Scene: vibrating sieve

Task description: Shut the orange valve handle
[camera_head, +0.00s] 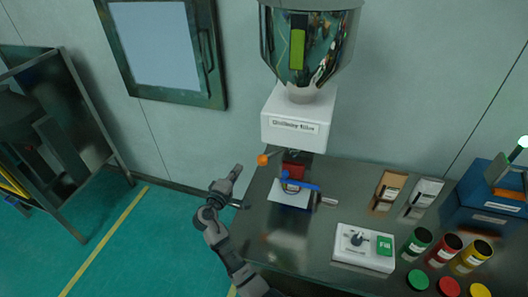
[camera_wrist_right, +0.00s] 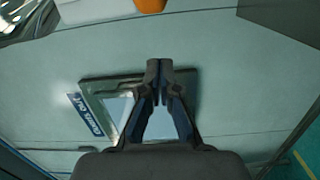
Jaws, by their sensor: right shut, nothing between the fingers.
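The orange valve handle (camera_head: 262,160) shows as a small round knob in the head view, just left of and below the white dispenser box (camera_head: 297,117). It also shows at the top edge of the right wrist view (camera_wrist_right: 151,5), cut off by the frame. My right gripper (camera_head: 236,170) is left of and a little below the orange handle in the head view, apart from it. In the right wrist view its fingertips (camera_wrist_right: 159,65) are together with nothing between them. My left gripper is not in view.
A dark table (camera_head: 300,235) carries a blue-handled part (camera_head: 300,183), a white box with a knob (camera_head: 350,256) and several coloured jars at right. A metal hopper (camera_head: 310,45) stands above the dispenser. A blue box (camera_head: 488,212) sits at far right. Green floor (camera_head: 150,250) lies open at left.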

